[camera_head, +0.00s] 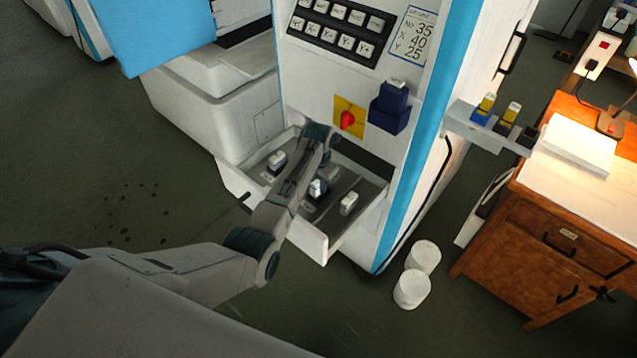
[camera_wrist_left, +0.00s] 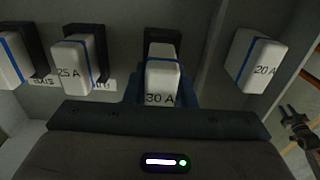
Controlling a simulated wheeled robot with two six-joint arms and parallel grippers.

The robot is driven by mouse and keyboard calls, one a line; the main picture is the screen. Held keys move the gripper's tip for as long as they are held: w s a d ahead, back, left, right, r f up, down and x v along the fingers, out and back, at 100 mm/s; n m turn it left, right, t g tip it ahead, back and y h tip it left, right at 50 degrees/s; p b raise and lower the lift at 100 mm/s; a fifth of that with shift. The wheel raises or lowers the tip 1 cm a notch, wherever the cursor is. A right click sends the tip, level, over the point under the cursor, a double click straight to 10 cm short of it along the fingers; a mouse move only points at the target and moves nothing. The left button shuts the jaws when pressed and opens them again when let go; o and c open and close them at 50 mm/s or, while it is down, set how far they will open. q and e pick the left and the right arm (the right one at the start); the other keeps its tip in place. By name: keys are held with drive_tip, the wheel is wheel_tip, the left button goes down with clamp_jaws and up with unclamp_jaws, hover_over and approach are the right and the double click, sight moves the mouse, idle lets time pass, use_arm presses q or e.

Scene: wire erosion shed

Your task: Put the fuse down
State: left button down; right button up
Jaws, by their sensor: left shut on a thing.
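A white fuse marked 30 A (camera_wrist_left: 161,82) is in the middle of the left wrist view, between the dark blue fingers of my left gripper (camera_wrist_left: 160,92). The gripper is shut on it. A black holder shows just behind this fuse; I cannot tell whether the fuse touches it. In the head view my left gripper (camera_head: 320,172) is low over the open drawer (camera_head: 312,238) of the white machine, with a white and blue fuse (camera_head: 318,187) at it. My arm hides part of the drawer.
In the left wrist view, fuses marked 25 A (camera_wrist_left: 74,62) and 20 A (camera_wrist_left: 259,62) stand either side, with another (camera_wrist_left: 12,60) at far left. A small shelf (camera_head: 487,133) with yellow-topped pieces juts from the machine. White rolls (camera_head: 411,289) stand on the floor near a wooden desk (camera_head: 545,235).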

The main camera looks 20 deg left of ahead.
use_arm(q)
drive_tip(key=shift+f, duration=0.55)
drive_tip(key=c, duration=1.2)
unclamp_jaws()
wheel_tip(320, 180, up, 13)
drive_tip(key=shift+r+b, duration=0.15)
drive_tip(key=shift+b, duration=0.4)
